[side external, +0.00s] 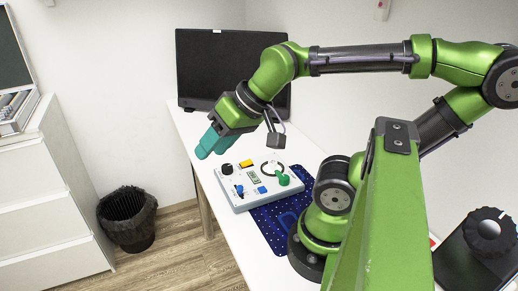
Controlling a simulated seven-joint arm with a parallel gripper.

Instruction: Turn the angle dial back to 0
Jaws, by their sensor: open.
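A light grey control panel (287,194) lies on the white table. On its right side is a round dial with a dark ring (272,169), and a green knob or handle (284,180) sits at its lower right. I take this to be the angle dial; its scale and reading are too small to make out. My gripper (209,151), with teal fingers, hangs above and left of the panel's far left corner in the picture. It appears apart from the panel and holds nothing that I can see. The gap between the fingers is hard to see from here.
The panel also bears a black knob (227,169), a yellow part (246,163), a blue button (262,190) and a blue-based lever (239,189). A dark blue mat (268,226) lies beside it. A black monitor (205,70) stands behind. A bin (128,220) is on the floor.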

